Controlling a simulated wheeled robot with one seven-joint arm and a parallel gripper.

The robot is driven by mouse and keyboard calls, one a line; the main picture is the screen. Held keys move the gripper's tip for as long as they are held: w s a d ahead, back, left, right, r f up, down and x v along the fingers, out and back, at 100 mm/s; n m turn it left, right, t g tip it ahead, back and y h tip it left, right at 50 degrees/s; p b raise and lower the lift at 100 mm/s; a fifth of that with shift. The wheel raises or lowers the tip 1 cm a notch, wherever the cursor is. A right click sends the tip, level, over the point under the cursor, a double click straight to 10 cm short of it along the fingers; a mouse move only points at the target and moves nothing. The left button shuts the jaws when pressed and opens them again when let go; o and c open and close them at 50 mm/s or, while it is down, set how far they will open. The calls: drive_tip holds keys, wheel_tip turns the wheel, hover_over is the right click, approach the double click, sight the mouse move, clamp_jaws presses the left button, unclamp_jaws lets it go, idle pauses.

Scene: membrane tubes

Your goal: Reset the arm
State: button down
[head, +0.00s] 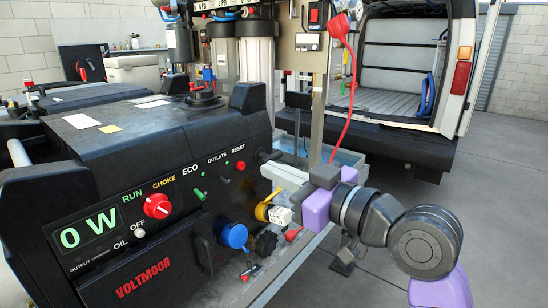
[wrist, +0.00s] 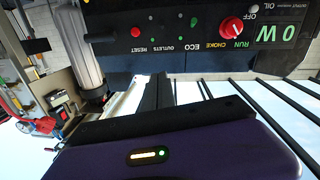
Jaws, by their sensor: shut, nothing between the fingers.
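My gripper (wrist: 160,82) shows in the wrist view as two black fingers pressed together, with nothing between them. Its purple body with a small lit yellow-green bar fills the bottom of that view. In the head view my arm reaches in from the lower right, and its purple and dark grey end is in front of the right end of the black generator (head: 150,262).
Blue (head: 234,236) and yellow (head: 263,211) socket covers are on the generator, left of my gripper. A metal frame with filter housings (head: 257,58) stands behind, with a red cable (head: 352,95) hanging down it. An open van (head: 400,75) is at the back right. Bare floor lies to the right.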

drive_tip(key=d+m+t+h, duration=0.4)
drive_tip(key=d+m+t, duration=0.2)
drive_tip(key=d+t, duration=0.15)
drive_tip(key=s+d+f+m+t+h, duration=0.1)
drive_tip(key=s+d+f+m+h, duration=0.7)
drive_tip(key=s+f, duration=0.45)
drive_tip(key=s+d+f+n+g, duration=0.1)
drive_tip(key=s+f, duration=0.4)
drive_tip(key=s, duration=0.5)
drive_tip(key=s+d+f+n+g, duration=0.1)
drive_tip(key=s+d+f+g, duration=0.1)
drive_tip(key=s+f, duration=0.4)
drive_tip(key=s+d+f+g+h, duration=0.1)
drive_tip(key=s+f+g, duration=0.2)
drive_tip(key=s, duration=1.2)
wheel_tip(320, 180, down, 2)
drive_tip(key=shift+d+f+n, duration=0.15)
drive_tip(key=shift+d+n, duration=0.05)
drive_tip(key=shift+n, duration=0.2)
